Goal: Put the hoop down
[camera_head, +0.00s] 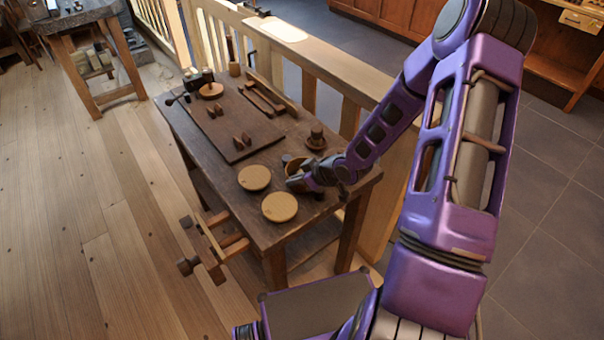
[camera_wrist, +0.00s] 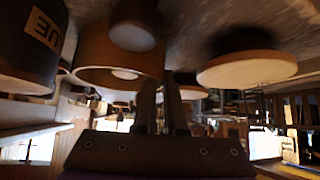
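The hoop (camera_wrist: 90,78) is a brown ring at the upper left of centre in the wrist view. A pale round shape shows through its opening. My gripper (camera_wrist: 160,92) has its two fingers close together, with the hoop's near wall between them. In the head view the hoop (camera_head: 289,159) is a small tan curve, partly hidden behind my gripper (camera_head: 295,177), over the right part of the dark workbench (camera_head: 232,197). I cannot tell whether the hoop touches the bench.
Two round tan discs, one (camera_head: 254,178) behind the other (camera_head: 280,207), lie left of my gripper. A dark spool (camera_head: 316,134) on a round base stands behind it. A dark board (camera_head: 228,128) with small blocks lies farther left. A wooden railing (camera_head: 330,72) runs behind the bench.

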